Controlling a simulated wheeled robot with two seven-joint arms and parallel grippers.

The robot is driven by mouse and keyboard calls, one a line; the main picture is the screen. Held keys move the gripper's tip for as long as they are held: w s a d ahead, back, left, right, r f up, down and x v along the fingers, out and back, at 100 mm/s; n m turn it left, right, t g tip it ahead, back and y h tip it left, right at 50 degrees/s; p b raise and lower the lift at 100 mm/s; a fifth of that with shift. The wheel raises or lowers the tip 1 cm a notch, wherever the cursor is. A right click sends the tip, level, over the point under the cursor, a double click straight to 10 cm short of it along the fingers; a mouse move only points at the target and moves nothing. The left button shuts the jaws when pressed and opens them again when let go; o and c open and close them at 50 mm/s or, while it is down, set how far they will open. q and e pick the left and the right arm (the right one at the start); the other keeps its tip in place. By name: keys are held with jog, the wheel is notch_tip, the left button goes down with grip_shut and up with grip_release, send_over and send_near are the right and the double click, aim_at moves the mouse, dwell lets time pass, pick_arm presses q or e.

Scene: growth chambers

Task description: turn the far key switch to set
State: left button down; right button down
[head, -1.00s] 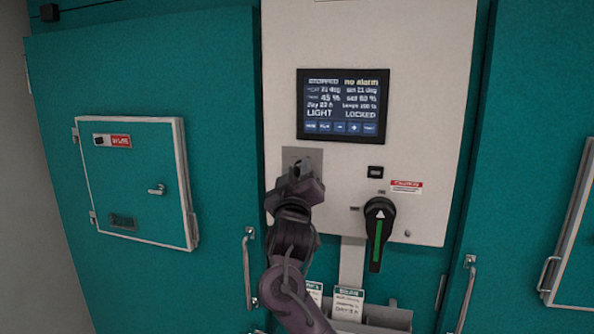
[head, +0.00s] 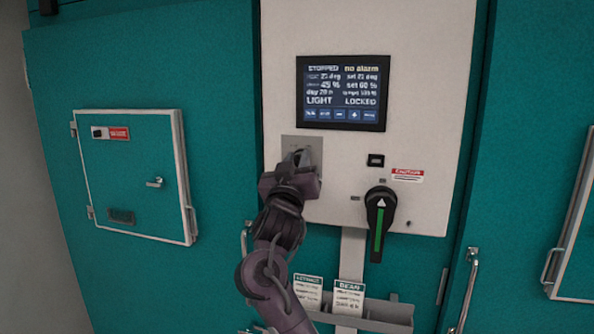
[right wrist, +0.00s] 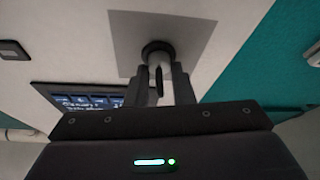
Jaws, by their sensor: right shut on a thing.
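The key switch sits on a grey square plate (head: 314,143) on the white control panel, below the left part of the display. My right gripper (head: 298,160) is at this plate and hides most of the switch in the head view. In the right wrist view the switch's dark round collar (right wrist: 154,47) shows on the plate, and the key (right wrist: 159,75) stands out from it between the fingers. My right gripper (right wrist: 160,84) is shut on the key. The display (head: 341,93) reads STOPPED, no alarm, LIGHT and LOCKED. My left gripper is in neither view.
A black rotary handle with a green stripe (head: 379,225) is to the right of my gripper. A small black button (head: 375,160) is above it. Label cards (head: 348,298) stand in a grey tray (head: 388,312) below. Teal doors with handles flank the panel.

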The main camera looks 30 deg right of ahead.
jog(key=m+g+h+b, duration=0.1)
jog(key=m, duration=0.2)
jog(key=m+g+h+b, duration=0.1)
jog(key=m+b, duration=0.1)
jog(key=m, duration=0.1)
jog(key=shift+f+m+g, duration=0.2)
jog(key=shift+m+g, duration=0.1)
jog(key=shift+m, duration=0.1)
jog(key=shift+r+m+g+h+b, duration=0.1)
jog(key=shift+m+g+h+b, duration=0.35)
jog(key=shift+m, duration=0.85)
jog(key=shift+r+m+g+h+b, duration=0.15)
jog(key=shift+m+g+b, duration=0.4)
jog(key=shift+m+g, duration=0.55)
jog(key=shift+f+m+t, duration=0.1)
jog(key=shift+m+t, duration=0.15)
jog(key=shift+m, duration=0.15)
jog(key=c, duration=1.6)
grip_release()
jog(key=shift+a, duration=0.1)
